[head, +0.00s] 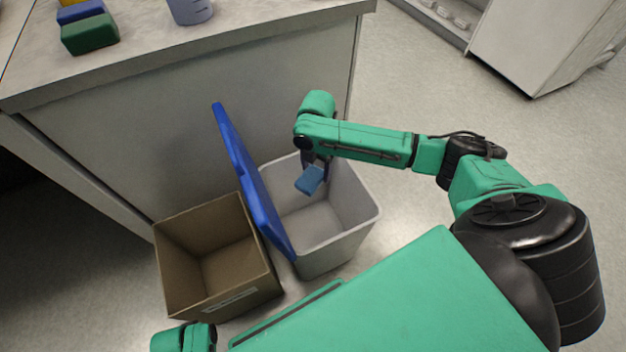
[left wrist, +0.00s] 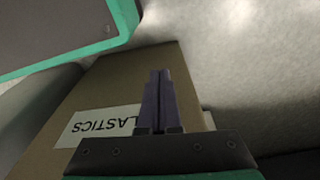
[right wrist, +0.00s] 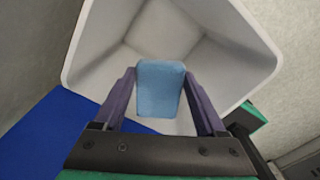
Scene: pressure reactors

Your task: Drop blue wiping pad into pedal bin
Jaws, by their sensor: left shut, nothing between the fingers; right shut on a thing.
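The blue wiping pad (head: 310,180) is held over the open mouth of the pedal bin (head: 345,238). It also shows between the fingers in the right wrist view (right wrist: 160,88). My right gripper (head: 318,170) is shut on the pad, with one finger at each side of it. The bin is a light grey box, and its blue lid (head: 245,180) stands raised on the left side. The bin's inside looks empty below the pad. My left gripper (left wrist: 160,75) is shut and empty, near a cardboard box in the left wrist view.
An open cardboard box (head: 215,250), labelled PLASTICS in the left wrist view (left wrist: 105,125), stands left of the bin. A counter (head: 270,35) behind carries colored blocks (head: 90,33) and a grey beaker (head: 190,10).

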